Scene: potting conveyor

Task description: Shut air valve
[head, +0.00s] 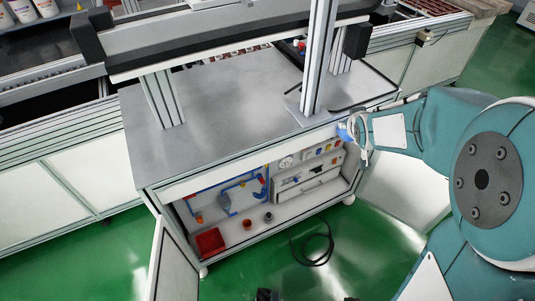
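The open cabinet under the grey workbench holds blue piping (238,183) on its back panel. Small red, orange and yellow fittings show along the pipes, with an orange-red one (262,180) at the right end and an orange one (199,218) at the lower left. Which of them is the air valve, and how its handle is turned, is too small to tell. My teal arm reaches in from the right, its wrist beside the bench's right front corner. The wrist is outside the cabinet, apart from the pipes.
The cabinet doors stand open, left (174,265) and right (405,190). A red bin (209,242) and small cups are on the cabinet floor. A round gauge (286,162) and control boxes sit right of the pipes. A black hose (316,248) lies on the green floor in front.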

